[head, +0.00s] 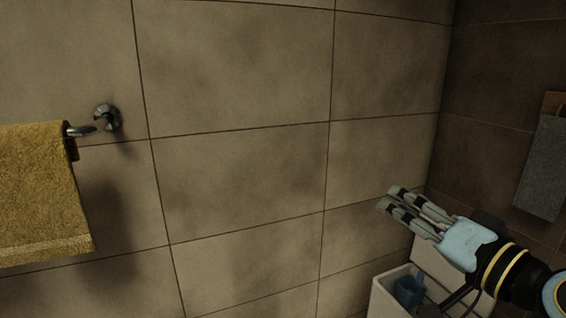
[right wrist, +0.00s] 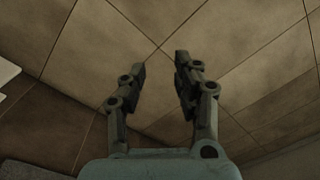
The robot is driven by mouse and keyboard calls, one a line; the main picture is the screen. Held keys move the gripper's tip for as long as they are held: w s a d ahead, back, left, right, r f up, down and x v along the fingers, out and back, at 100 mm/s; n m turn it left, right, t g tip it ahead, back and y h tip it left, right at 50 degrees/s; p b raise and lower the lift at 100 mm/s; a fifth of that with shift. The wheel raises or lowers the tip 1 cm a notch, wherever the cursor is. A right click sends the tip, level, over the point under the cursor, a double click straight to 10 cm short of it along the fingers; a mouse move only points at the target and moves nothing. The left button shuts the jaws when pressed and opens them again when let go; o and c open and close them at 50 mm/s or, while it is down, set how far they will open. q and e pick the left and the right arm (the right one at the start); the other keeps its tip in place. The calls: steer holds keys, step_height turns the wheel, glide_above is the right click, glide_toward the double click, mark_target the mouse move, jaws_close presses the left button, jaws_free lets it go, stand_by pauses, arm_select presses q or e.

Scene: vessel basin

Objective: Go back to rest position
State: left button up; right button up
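My right gripper (head: 388,199) is at the lower right of the head view, raised in front of the tiled wall and pointing left. In the right wrist view, its two fingers (right wrist: 160,72) stand apart with nothing between them, only tiles behind. My left gripper is in neither view.
A yellow towel (head: 40,190) hangs from a metal wall bar (head: 82,130) at the left. A grey towel (head: 543,165) hangs on the right wall. Below my right gripper is a pale open box (head: 385,302) with a blue object (head: 408,291) in it. The middle wall is bare.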

steer(key=s+f+n+g+h, duration=0.3)
steer(key=s+f+n+g, duration=0.2)
steer(key=s+f+g, duration=0.55)
steer(key=s+d+f+g+h, duration=0.1)
steer(key=s+d+f+h, duration=0.2)
steer(key=s, duration=0.5)
steer(key=s+d+f+g+h, duration=0.1)
steer(key=s+d+h, duration=0.1)
steer(key=s+d, duration=0.5)
step_height(320, 180, down, 33)
steer(key=s+d+g+b, duration=0.1)
steer(key=s+g+b, duration=0.1)
steer(key=b, duration=0.7)
steer(key=s+f+b, duration=0.3)
steer(key=s+f, duration=0.6)
steer(key=f, duration=0.4)
steer(key=s+d+f+m+g+b, duration=0.1)
steer(key=s+f+b, duration=0.3)
steer(key=s+f, duration=0.6)
step_height(320, 180, down, 3)
steer(key=shift+s+d+r, duration=0.1)
steer(key=shift+s+d, duration=0.2)
